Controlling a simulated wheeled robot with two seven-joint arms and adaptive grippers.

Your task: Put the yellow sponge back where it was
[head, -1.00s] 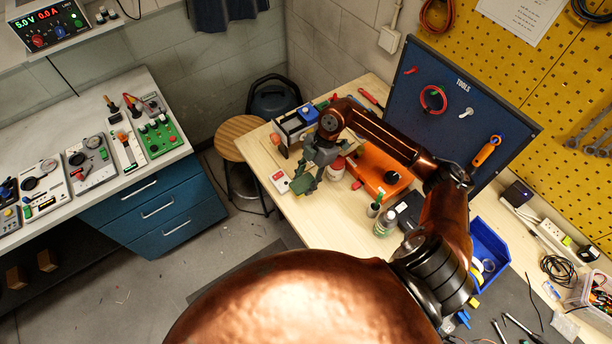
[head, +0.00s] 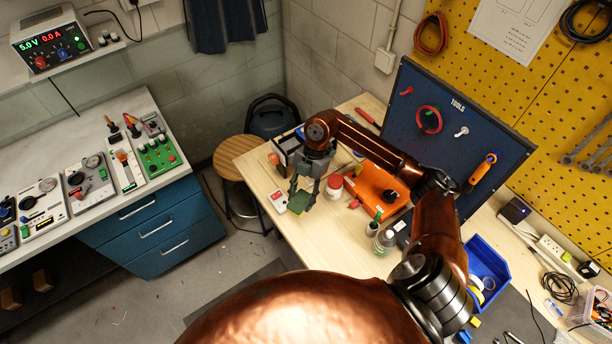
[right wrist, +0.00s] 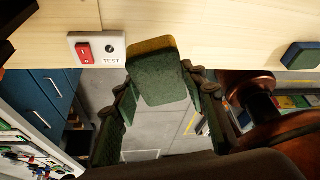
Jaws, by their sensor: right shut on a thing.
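The yellow sponge (head: 299,204) is in my right gripper (head: 303,197), at the front left edge of the wooden table. In the right wrist view the sponge (right wrist: 160,78) shows a broad dark green face and a yellow edge at the top. It sits between the two fingers of the right gripper (right wrist: 160,90), with grey floor visible behind its lower part. I cannot tell whether the sponge touches the table. My left gripper is not in view.
A red-and-white jar (head: 334,186), an orange case (head: 377,187) and a clear bottle (head: 383,242) stand to the right. A stool (head: 231,158) is beyond the table's left edge.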

